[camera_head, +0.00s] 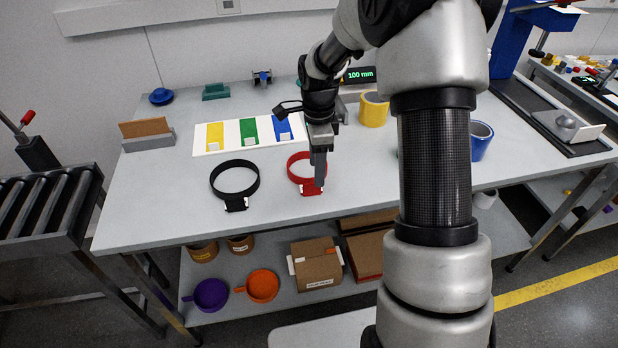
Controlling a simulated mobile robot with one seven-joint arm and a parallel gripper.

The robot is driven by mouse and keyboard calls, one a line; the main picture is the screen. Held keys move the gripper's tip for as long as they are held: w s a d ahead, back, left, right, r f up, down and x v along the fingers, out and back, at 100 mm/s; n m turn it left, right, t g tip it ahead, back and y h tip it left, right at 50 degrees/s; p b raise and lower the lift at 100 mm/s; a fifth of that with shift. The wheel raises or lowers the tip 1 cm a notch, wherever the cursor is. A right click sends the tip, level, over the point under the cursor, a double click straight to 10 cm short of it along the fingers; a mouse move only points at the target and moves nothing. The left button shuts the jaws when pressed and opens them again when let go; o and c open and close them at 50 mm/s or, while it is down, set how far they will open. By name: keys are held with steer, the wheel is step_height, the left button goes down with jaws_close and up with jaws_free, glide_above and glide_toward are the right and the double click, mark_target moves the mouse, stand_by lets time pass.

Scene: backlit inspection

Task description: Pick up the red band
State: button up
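Behind the bands lies a white card with yellow, green and blue strips (249,132). My arm hides part of the table's right side. The table's front left is clear.

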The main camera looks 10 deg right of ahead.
step_height(320, 180, down, 5)
steer(key=shift+s+f, duration=0.1)
steer(key=shift+s, duration=0.05)
steer(key=c, duration=0.9)
